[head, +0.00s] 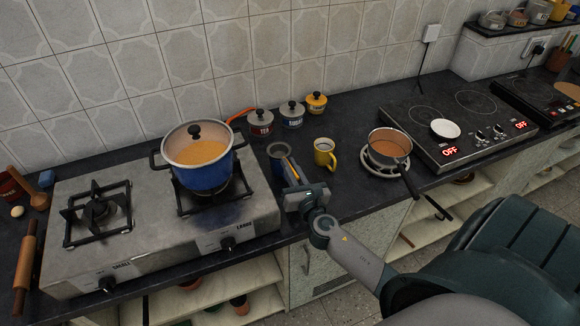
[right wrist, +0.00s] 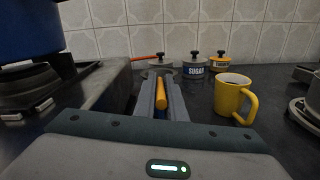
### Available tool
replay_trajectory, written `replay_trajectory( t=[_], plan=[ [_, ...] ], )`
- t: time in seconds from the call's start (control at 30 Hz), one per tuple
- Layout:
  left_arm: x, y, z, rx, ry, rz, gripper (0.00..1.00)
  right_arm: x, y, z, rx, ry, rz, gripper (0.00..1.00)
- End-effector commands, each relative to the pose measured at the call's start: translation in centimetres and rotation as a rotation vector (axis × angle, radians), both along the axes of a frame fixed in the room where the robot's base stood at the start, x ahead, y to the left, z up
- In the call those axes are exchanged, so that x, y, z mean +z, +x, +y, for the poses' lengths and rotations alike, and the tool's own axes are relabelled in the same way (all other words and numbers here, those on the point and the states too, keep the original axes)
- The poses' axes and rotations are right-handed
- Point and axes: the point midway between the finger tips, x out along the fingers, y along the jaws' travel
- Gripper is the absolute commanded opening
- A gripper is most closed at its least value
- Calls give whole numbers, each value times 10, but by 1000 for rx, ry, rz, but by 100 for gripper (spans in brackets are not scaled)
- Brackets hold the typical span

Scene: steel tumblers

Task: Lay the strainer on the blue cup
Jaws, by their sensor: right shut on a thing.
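My right gripper (head: 300,182) is shut on the yellow-orange handle of the strainer (right wrist: 160,94); the fingers also show in the right wrist view (right wrist: 160,100). The strainer's dark round head (head: 276,150) is at the mouth of the blue cup (head: 277,168), which stands just right of the stove. I cannot tell whether the head rests on the rim or hangs just above it. The gripper's fingers hide part of the cup. My left gripper is not in view.
A yellow mug (head: 323,155) stands close to the right of the gripper. A blue pot (head: 203,172) sits on the gas stove (head: 150,255) at left. TEA (head: 260,123), SUGAR (head: 292,116) and yellow (head: 316,103) jars stand behind.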

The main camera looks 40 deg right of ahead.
Motion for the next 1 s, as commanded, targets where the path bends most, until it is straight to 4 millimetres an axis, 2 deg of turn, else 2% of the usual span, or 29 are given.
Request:
replay_trajectory(
  t=[0.67,0.7,0.77,1.0],
  plan=[
    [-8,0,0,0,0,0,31,-8,0,0,0,0,0,0],
    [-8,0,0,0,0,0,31,-8,0,0,0,0,0,17],
    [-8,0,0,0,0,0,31,-8,0,0,0,0,0,32],
    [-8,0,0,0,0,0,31,-9,0,0,0,0,0,32]
  ],
)
